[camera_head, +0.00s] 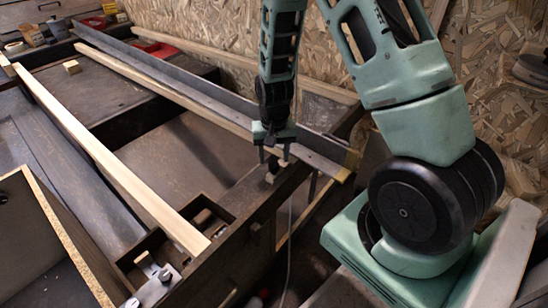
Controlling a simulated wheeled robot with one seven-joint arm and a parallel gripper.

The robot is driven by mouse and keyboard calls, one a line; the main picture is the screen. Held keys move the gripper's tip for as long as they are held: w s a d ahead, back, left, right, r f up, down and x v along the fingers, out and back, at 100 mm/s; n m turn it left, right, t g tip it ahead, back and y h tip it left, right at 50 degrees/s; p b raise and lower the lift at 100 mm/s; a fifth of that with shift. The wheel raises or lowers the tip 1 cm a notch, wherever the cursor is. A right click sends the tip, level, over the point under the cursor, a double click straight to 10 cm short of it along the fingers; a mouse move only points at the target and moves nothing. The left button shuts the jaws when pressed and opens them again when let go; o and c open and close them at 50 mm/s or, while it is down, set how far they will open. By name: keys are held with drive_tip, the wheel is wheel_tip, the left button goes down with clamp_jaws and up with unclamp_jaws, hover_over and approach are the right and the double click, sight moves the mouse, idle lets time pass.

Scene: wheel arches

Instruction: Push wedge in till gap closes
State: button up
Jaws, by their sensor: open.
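My gripper (273,157) points down over the dark bench's front rail, near its right end. Its two fingers are apart. A small pale wooden piece, which looks like the wedge (270,178), sits at the rail just below the fingertips. I cannot tell whether the fingers touch it, and the gap beside it is too small to make out. Another small wooden piece (202,216) sits in a square slot of the rail, to the left.
A long pale batten (110,165) crosses the bench at left. A long metal angle bar (170,75) and a wooden strip run behind my gripper. A small block (71,66) lies at the back left. A chipboard wall (210,22) stands behind.

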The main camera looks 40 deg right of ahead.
wheel_tip(320, 180, up, 15)
drive_tip(key=p, duration=0.5)
drive_tip(key=shift+p, duration=0.3)
drive_tip(key=s+a+r+n+y, duration=0.1)
drive_tip(key=s+a+r+n, duration=0.25)
drive_tip(key=a, duration=0.55)
drive_tip(key=s+a+r+n, duration=0.3)
drive_tip(key=s+a+n, duration=0.1)
drive_tip(key=a, duration=0.5)
drive_tip(key=s+a+r+n, duration=0.2)
drive_tip(key=s+a+n, duration=0.2)
drive_tip(key=s, duration=0.3)
drive_tip(key=s+a+r+n, duration=0.3)
drive_tip(key=s+a, duration=0.1)
drive_tip(key=s, duration=0.3)
wheel_tip(320, 180, up, 30)
drive_tip(key=p, duration=3.1)
drive_tip(key=shift+w+d, duration=0.15)
